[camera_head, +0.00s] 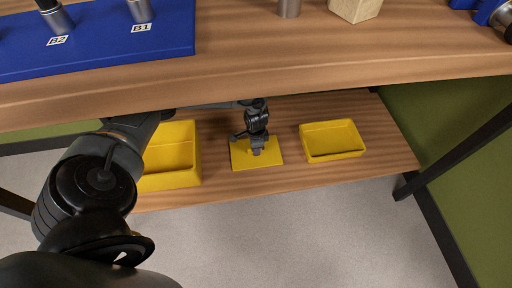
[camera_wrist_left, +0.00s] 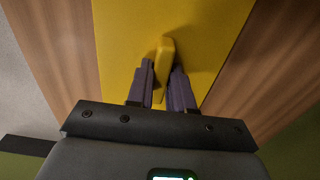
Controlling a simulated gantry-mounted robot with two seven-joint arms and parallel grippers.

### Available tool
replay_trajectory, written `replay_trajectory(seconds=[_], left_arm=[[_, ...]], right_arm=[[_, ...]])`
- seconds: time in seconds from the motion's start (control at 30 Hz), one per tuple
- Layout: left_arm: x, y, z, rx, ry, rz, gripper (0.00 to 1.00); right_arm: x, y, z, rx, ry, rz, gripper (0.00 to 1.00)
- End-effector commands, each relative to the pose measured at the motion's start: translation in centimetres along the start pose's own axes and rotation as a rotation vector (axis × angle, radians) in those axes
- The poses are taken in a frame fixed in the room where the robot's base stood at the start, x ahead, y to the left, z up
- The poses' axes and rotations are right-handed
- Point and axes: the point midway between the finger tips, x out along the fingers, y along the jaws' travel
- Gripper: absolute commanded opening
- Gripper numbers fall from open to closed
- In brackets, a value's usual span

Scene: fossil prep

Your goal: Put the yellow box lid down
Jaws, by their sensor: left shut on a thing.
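The yellow box lid (camera_head: 241,159) is a flat square plate with a raised handle, at the lower wooden shelf. In the left wrist view the lid (camera_wrist_left: 120,40) fills the upper middle, and its handle (camera_wrist_left: 165,62) stands between the fingers. My left gripper (camera_head: 257,148) is shut on that handle; it also shows in the left wrist view (camera_wrist_left: 163,88). I cannot tell whether the lid touches the shelf or hangs just above it. My right gripper is not in view.
On the lower shelf (camera_head: 390,150), a yellow open box (camera_head: 190,178) stands left of the lid and a smaller yellow tray (camera_head: 333,155) right of it.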

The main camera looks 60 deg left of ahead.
Motion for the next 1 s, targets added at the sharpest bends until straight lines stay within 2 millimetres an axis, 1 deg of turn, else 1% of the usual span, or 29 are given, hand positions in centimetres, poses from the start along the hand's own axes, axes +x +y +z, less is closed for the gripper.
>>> replay_trajectory(seconds=[0.03, 0.1, 0.2, 0.57, 0.93, 1.0], left_arm=[[0.1, 0.1, 0.0, 0.0, 0.0, 0.001, 0.23], [0.1, 0.0, 0.0, 0.001, 0.0, 0.0, 0.33], [0.1, 0.0, 0.0, 0.0, 0.0, 0.0, 0.47], [-0.2, -0.1, 0.0, 0.0, -0.001, -0.001, 0.47], [-4.4, 0.0, 0.0, 0.001, 0.0, 0.0, 0.47], [-4.9, 0.4, -0.2, 0.011, 0.003, 0.001, 0.47]], right_arm=[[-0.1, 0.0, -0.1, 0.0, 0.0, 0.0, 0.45], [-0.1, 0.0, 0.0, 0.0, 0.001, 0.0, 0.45], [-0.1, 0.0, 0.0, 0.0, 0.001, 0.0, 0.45], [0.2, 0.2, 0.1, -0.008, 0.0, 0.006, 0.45], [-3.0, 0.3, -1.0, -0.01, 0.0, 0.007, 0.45], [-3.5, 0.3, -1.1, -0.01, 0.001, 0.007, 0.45]])
